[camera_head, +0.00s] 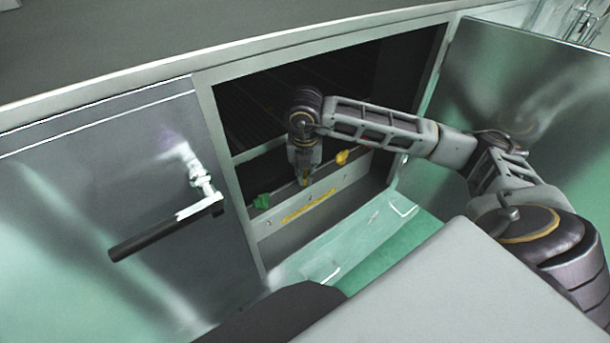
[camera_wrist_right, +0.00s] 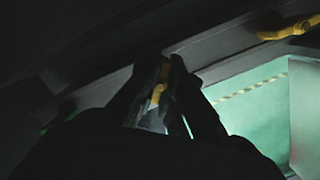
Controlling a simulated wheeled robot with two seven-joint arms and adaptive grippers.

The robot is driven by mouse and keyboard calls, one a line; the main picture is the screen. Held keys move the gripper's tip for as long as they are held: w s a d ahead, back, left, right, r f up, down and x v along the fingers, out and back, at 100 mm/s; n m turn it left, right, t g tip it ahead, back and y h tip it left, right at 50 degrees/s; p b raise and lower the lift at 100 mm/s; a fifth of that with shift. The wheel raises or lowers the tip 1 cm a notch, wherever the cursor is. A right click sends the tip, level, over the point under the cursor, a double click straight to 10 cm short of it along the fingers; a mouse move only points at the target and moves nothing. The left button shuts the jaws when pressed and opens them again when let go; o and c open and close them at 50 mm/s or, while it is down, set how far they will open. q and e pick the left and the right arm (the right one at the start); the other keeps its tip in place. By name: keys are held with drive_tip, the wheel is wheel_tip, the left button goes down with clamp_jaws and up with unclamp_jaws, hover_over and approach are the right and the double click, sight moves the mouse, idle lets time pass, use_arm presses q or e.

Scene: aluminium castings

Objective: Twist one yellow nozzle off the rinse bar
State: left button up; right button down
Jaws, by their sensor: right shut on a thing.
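The rinse bar (camera_head: 326,169) runs across the lower part of the open cabinet and shows as a grey rail in the right wrist view (camera_wrist_right: 220,46). My right gripper (camera_head: 304,181) reaches down to the bar. It is shut on a yellow nozzle (camera_wrist_right: 157,95), which shows between the dark fingers (camera_wrist_right: 160,90) and is partly hidden by them. A second yellow nozzle (camera_head: 343,157) sits on the bar to the right and also shows in the wrist view (camera_wrist_right: 291,29). My left gripper is not in view.
A green piece (camera_head: 262,201) is left of my gripper. A yellow-marked panel (camera_head: 335,197) lies below the bar. The left door (camera_head: 110,200) with a black handle (camera_head: 165,229) and the right door (camera_head: 530,100) flank the opening. The cabinet interior is dark.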

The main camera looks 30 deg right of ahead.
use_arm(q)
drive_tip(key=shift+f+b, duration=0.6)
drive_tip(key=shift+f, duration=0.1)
use_arm(e)
drive_tip(key=shift+f+n, duration=0.15)
drive_tip(key=shift+n, duration=0.85)
use_arm(q)
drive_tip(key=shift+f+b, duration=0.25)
drive_tip(key=shift+b, duration=0.05)
use_arm(e)
drive_tip(key=shift+s+d+n, duration=0.1)
drive_tip(key=shift+d+n, duration=0.05)
drive_tip(key=shift+n, duration=0.35)
